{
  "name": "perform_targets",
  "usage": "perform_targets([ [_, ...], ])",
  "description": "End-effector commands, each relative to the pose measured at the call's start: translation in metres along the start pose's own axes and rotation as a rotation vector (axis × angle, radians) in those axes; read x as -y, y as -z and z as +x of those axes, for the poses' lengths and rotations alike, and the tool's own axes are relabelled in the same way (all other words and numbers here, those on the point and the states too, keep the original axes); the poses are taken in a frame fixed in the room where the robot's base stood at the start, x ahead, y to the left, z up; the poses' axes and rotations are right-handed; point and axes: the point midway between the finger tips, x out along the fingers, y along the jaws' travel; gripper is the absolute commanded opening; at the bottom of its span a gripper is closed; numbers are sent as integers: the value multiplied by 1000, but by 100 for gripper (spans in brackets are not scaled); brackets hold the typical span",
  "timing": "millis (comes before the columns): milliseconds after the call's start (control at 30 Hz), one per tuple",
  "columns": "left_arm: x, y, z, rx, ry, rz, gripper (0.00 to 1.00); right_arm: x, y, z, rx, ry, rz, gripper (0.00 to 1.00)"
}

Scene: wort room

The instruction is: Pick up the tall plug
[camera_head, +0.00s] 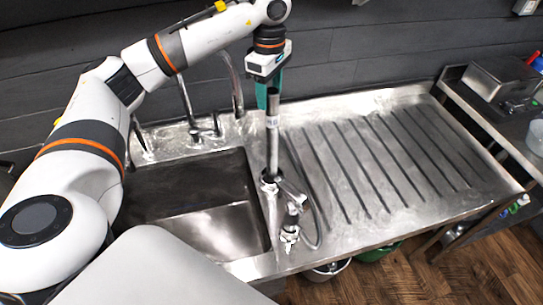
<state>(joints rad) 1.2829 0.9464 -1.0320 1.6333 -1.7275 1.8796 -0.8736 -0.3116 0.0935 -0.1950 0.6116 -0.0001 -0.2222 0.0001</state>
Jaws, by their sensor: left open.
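The tall plug (272,148) appears to be the slim grey upright tube with a dark top, standing at the strip between the sink basin and the ridged drainboard. My left gripper (268,96) comes down from above, its teal fingers at the tube's top end. It is open. The fingers overlap the top in the picture, and I cannot tell whether they touch it. The tube's foot is partly hidden among metal fittings (291,222). My right gripper is not in view.
The steel sink basin (215,232) lies left of the tube, with taps (206,130) behind it. The ridged drainboard (385,165) to the right is bare. A hose curves beside the tube. A side table with a metal box (500,80) stands far right.

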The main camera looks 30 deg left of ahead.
Motion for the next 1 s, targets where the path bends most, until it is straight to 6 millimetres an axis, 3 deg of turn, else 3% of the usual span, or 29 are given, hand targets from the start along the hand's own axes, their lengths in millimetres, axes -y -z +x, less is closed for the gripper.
perform_targets([
  [200,2,3,26,0,-7,2,54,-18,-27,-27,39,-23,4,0],
  [400,2,3,49,0,-3,2,54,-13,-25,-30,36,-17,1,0],
  [633,3,3,51,-1,-1,2,54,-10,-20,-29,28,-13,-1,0],
  [933,3,3,50,-1,-1,2,5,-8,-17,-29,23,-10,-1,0],
  [1000,3,3,50,-1,-1,2,0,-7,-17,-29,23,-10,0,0],
])
